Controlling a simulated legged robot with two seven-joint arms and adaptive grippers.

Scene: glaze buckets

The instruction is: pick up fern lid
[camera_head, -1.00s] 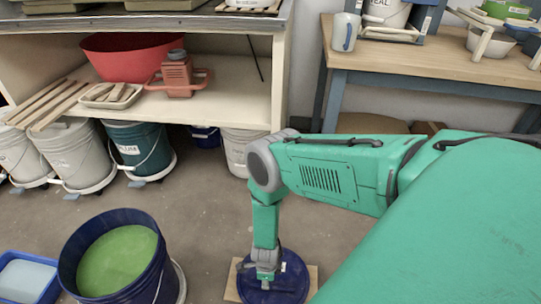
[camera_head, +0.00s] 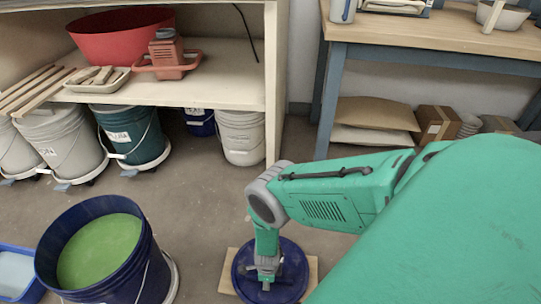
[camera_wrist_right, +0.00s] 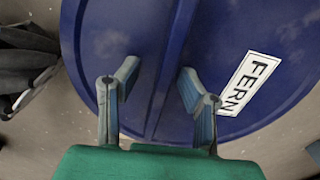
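The fern lid (camera_head: 295,264) is a round dark blue disc lying on a small light board on the floor, low in the middle of the head view. In the right wrist view the lid (camera_wrist_right: 225,45) fills most of the picture, with a white label reading FERN and a raised rib across its middle. My right gripper (camera_wrist_right: 155,88) is open over the lid, one finger on each side of the rib. In the head view the right gripper (camera_head: 267,278) points down at the lid. Whether the fingertips touch the lid cannot be told. My left gripper is out of view.
A dark blue bucket (camera_head: 140,280) of green glaze (camera_head: 100,250) stands left of the lid, with a blue tray (camera_head: 30,293) beyond it. Lidded buckets (camera_head: 60,145) stand under the shelf (camera_head: 215,85). A wooden workbench (camera_head: 440,38) is at the back right. Floor between is clear.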

